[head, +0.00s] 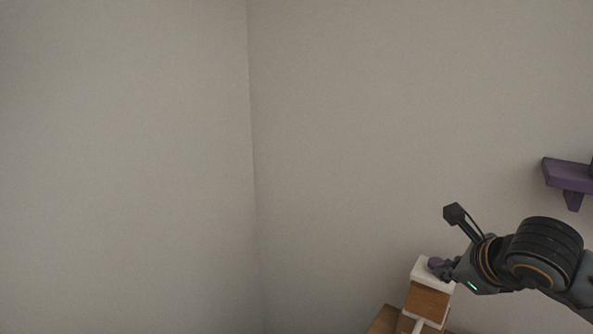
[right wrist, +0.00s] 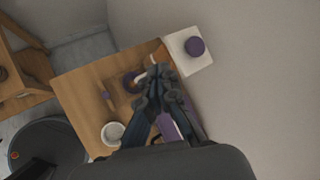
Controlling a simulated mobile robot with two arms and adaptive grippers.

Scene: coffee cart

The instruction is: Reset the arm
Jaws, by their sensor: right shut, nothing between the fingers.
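My right arm comes in from the right in the head view, and its gripper (head: 442,270) is at the lower right, overlapping the white top of a wood-fronted machine (head: 428,300). In the right wrist view the same gripper (right wrist: 152,82) has its fingers together, with nothing seen between them. It is over the wooden cart top (right wrist: 75,82) in that picture. The machine's white top with a purple knob (right wrist: 194,47) lies to the right of the fingertips. I cannot tell whether the fingers touch anything. My left gripper is in neither view.
A white cup (right wrist: 113,132) stands on the cart top. A dark round thing and a purple part are partly hidden behind the fingers. A wooden stand (right wrist: 22,85) is at the left. A purple shelf (head: 567,174) is on the wall. Bare walls fill the head view's left.

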